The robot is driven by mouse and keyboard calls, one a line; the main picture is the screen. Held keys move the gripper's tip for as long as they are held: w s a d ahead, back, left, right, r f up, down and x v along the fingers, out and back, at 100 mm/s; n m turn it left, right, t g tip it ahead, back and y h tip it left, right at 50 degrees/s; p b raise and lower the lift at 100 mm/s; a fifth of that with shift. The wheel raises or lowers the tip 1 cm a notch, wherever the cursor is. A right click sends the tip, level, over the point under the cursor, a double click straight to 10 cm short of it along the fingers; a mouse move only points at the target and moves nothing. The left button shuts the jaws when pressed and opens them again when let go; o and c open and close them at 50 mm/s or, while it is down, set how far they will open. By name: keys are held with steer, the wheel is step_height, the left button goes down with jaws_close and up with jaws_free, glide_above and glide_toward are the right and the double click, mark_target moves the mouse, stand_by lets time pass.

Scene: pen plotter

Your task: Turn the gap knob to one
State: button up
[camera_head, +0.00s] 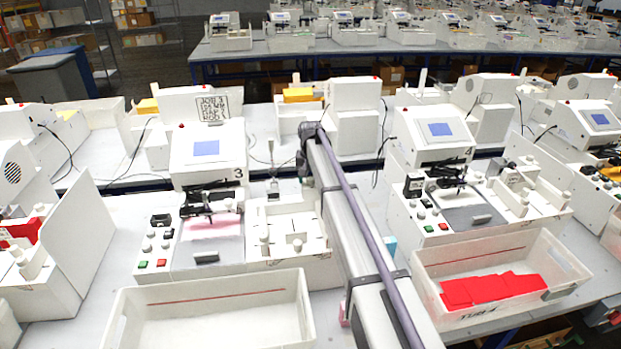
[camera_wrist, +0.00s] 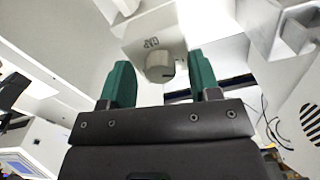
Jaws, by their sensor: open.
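In the wrist view, a grey round knob (camera_wrist: 160,69) sticks out from a pale housing. Upside-down lettering that looks like "GAP" is printed beside it. A dark line marks the knob's face and points to the right in the picture. My gripper (camera_wrist: 160,62) is open, with one green finger on each side of the knob in the picture. Gaps show between the fingers and the knob. I cannot tell whether the fingertips reach past its face. In the head view my arm stretches away from me, and neither the fingers nor this knob can be made out.
In the head view, plotter station 3 (camera_head: 209,150) stands left of my arm and station 4 (camera_head: 436,130) right of it. An empty white bin (camera_head: 210,318) is at the front left. A bin (camera_head: 565,262) with red pieces is at the right. More machines stand behind.

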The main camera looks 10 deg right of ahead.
mark_target(311, 180)
step_height(311, 180, up, 11)
steer(key=p, duration=1)
steer(key=shift+p, duration=0.35)
steer(key=shift+f, duration=0.1)
steer(key=s+f+n+b, duration=0.1)
steer(key=s+f+b, duration=0.4)
steer(key=s, duration=0.9)
steer(key=s+f+b, duration=0.6)
steer(key=s, duration=0.8)
steer(key=s+f+n+b, duration=0.1)
steer(key=s+f+b, duration=0.4)
steer(key=s, duration=1)
steer(key=shift+f+n+b, duration=0.3)
steer(key=shift+f+b, duration=0.05)
steer(key=shift+b, duration=0.1)
